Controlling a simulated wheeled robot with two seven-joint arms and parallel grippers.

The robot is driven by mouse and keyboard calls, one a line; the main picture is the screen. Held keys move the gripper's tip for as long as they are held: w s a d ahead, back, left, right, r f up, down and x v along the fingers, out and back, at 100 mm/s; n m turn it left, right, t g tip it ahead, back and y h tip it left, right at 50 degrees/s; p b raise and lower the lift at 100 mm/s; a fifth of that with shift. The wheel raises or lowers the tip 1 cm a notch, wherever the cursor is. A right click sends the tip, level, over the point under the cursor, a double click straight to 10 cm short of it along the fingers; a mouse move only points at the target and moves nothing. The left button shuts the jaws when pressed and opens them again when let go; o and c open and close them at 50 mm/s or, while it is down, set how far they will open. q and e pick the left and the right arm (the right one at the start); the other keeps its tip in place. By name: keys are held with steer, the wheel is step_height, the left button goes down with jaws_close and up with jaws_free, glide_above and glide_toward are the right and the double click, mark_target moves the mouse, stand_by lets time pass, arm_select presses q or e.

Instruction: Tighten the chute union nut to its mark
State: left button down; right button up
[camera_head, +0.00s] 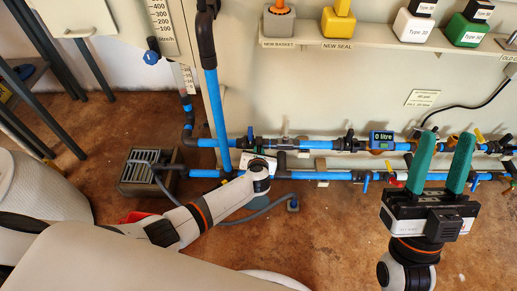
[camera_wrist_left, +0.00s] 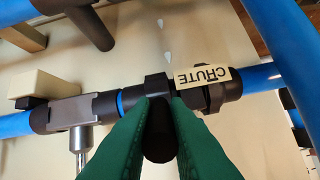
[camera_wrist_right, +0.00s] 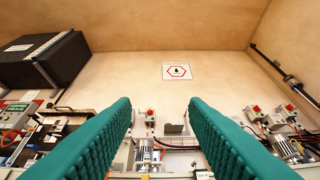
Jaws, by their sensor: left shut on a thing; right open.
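The chute union nut (camera_wrist_left: 156,82) is a black collar on the blue and black pipe, beside an upside-down CHUTE label (camera_wrist_left: 208,76) in the left wrist view. My left gripper (camera_wrist_left: 159,104) has its green fingers on either side of the nut's dark projecting part (camera_wrist_left: 158,143) and is shut on it. Two small pale pointed marks (camera_wrist_left: 167,57) show above the nut, one over the other. In the head view my left wrist (camera_head: 258,172) covers the nut. My right gripper (camera_head: 442,165) is open and empty in front of the pipes at the right.
Blue pipes (camera_head: 350,176) with valves run along the wall around the left gripper. A blue vertical pipe (camera_head: 217,120) rises close by. A shelf (camera_head: 370,39) with coloured containers is above. A grated drain box (camera_head: 140,180) stands on the floor left. Floor before the pipes is mostly clear.

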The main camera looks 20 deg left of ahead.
arm_select(q)
steer(key=shift+w+a+r+p, duration=0.1)
steer(key=shift+w+r+p, duration=0.15)
steer(key=shift+r+p, duration=0.6)
steer(key=shift+w+f+g+p, duration=0.1)
steer(key=shift+f+g+p, duration=0.3)
steer(key=shift+p, duration=0.65)
steer(key=shift+r, duration=0.1)
arm_select(e)
steer(key=w+f+g+h, duration=0.2)
steer(key=w+f+g, duration=0.1)
steer(key=f+g, duration=0.3)
steer(key=w+f+g+h, duration=0.2)
steer(key=w+f+g, duration=0.1)
steer(key=f+g, duration=0.3)
steer(key=shift+w+d+f, duration=0.3)
steer(key=shift+f, duration=0.85)
arm_select(q)
steer(key=c, duration=1.4)
jaws_free()
